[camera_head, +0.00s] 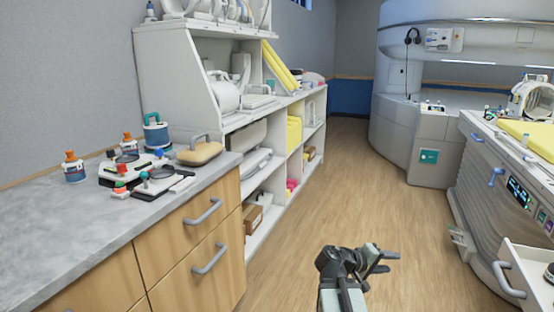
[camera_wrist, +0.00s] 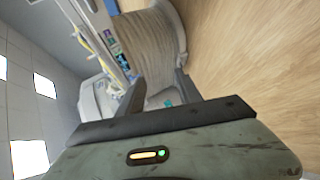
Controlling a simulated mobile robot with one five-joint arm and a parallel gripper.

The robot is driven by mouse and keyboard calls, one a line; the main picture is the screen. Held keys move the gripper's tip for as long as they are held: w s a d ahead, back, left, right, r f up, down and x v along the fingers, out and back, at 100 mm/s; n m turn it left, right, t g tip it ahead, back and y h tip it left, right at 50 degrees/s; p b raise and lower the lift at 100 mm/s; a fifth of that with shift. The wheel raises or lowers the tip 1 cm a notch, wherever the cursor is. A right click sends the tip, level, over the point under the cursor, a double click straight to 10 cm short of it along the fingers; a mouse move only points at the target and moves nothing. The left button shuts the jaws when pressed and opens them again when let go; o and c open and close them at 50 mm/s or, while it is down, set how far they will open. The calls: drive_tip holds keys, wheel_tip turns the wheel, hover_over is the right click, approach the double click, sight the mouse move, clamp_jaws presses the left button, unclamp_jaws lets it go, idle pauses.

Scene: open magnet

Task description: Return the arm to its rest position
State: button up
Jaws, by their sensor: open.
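My gripper (camera_head: 388,262) is at the bottom middle of the head view, at the end of my arm, out over the wood floor. Its jaws stand apart with nothing between them. In the wrist view my gripper (camera_wrist: 158,88) shows two dark fingers spread wide, with the scanner room beyond them. The wrist view is turned on its side. The gripper touches nothing that I can see. Most of my arm is out of the head view.
A grey counter (camera_head: 60,235) with bottles and small devices stands left, above wooden drawers with handles. A white shelf unit (camera_head: 180,75) is behind it. The scanner (camera_head: 425,140) and patient table (camera_head: 480,180) stand right, with an open drawer (camera_head: 530,268) below. The floor (camera_head: 350,190) between is clear.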

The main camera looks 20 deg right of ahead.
drive_tip(key=w+a+f+t+y, duration=0.1)
drive_tip(key=w+a+f+y, duration=0.15)
drive_tip(key=a, duration=0.45)
drive_tip(key=w+a+f+n+y, duration=0.1)
drive_tip(key=w+a+f, duration=0.1)
drive_tip(key=a+f, duration=0.3)
drive_tip(key=w+a+f+t+y, duration=0.1)
drive_tip(key=w+a+f+y, duration=0.1)
drive_tip(key=a, duration=0.6)
drive_tip(key=s+a+f+g+y, duration=0.1)
drive_tip(key=s+a+f+y, duration=0.2)
drive_tip(key=a, duration=0.7)
drive_tip(key=s+a+f+g+y, duration=0.1)
drive_tip(key=a+f+g+y, duration=0.3)
drive_tip(key=a, duration=0.6)
wheel_tip(320, 180, up, 32)
drive_tip(key=t+y+p, duration=0.1)
drive_tip(key=t+p, duration=0.1)
drive_tip(key=p, duration=2.8)
drive_tip(key=shift+s+p, duration=0.25)
drive_tip(key=shift+p, duration=0.1)
